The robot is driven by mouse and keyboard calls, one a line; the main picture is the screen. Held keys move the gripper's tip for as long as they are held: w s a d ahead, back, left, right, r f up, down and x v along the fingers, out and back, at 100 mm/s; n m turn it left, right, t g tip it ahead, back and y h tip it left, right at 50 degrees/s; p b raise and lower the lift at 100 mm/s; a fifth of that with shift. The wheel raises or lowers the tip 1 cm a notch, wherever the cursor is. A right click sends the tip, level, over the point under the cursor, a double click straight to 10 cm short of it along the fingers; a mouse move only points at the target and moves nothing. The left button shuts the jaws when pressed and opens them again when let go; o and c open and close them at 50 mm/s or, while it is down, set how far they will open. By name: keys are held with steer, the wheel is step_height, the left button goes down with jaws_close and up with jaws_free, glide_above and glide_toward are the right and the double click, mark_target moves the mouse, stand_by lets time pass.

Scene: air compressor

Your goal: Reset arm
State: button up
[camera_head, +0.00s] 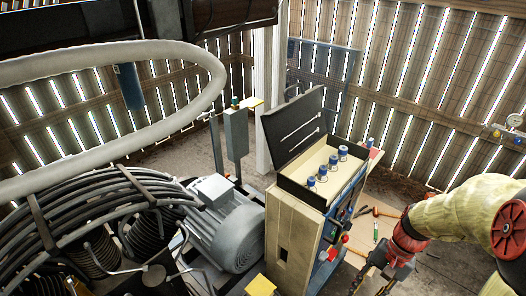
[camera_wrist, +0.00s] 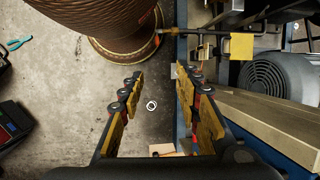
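My gripper (camera_wrist: 160,98) is open in the wrist view, with its two yellow-padded fingers apart and nothing held between them. It points down toward the concrete floor, where a small pale ring (camera_wrist: 151,105) shows between the fingers. In the head view my gripper (camera_head: 374,272) is low at the right, beside the tan control cabinet (camera_head: 292,238). It is partly cut off by the bottom edge there, and its fingers are hard to make out. My arm comes in from the right edge, bent downward.
The cabinet's black lid (camera_head: 293,125) stands open over several blue-capped parts. A grey motor (camera_head: 228,228) and the coiled compressor (camera_head: 85,220) fill the left. Tools (camera_head: 376,212) lie on the floor behind my gripper. A ribbed brown vessel (camera_wrist: 95,20) stands close beyond my fingers.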

steer(key=s+a+r+n+t+h, duration=0.1)
steer(key=a+r+n+t, duration=0.2)
steer(key=r, duration=0.7)
steer(key=s+a+r+n+t+h, duration=0.2)
steer(key=a+r+n+t, duration=0.2)
steer(key=a+r, duration=0.4)
step_height(320, 180, up, 3)
steer(key=shift+a+f+n, duration=0.1)
steer(key=shift+a+n, duration=0.05)
steer(key=shift+n, duration=0.65)
